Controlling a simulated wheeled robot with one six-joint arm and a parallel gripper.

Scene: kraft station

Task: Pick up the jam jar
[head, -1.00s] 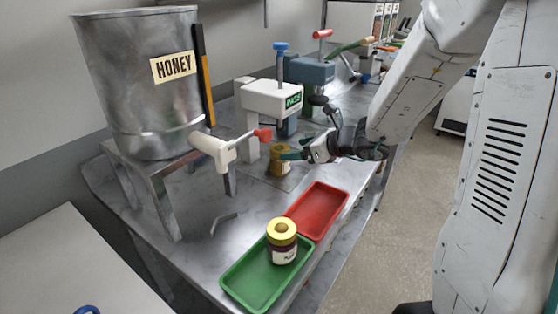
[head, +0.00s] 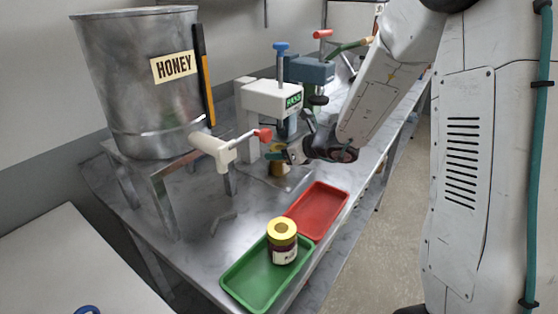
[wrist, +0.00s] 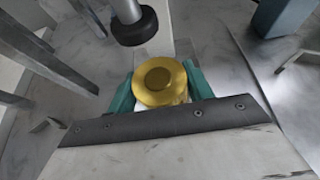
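A jar with a yellow lid (head: 279,168) stands at the foot of the white press, partly hidden by my gripper. In the wrist view its lid (wrist: 160,81) lies between the two teal fingers. My gripper (head: 274,153) is around this jar, one finger on each side; it also shows in the wrist view (wrist: 160,88). The fingers look very close to the jar, but I cannot tell whether they press on it. A second jar (head: 283,241), dark with a yellow lid and a pale label, stands upright in the green tray (head: 240,279).
The white press (head: 272,100) stands close behind the jar. A white spout with a red handle (head: 263,135) reaches in from the left, below the honey tank (head: 140,80). An empty red tray (head: 318,209) lies beside the green one. A blue-grey press (head: 308,70) stands behind.

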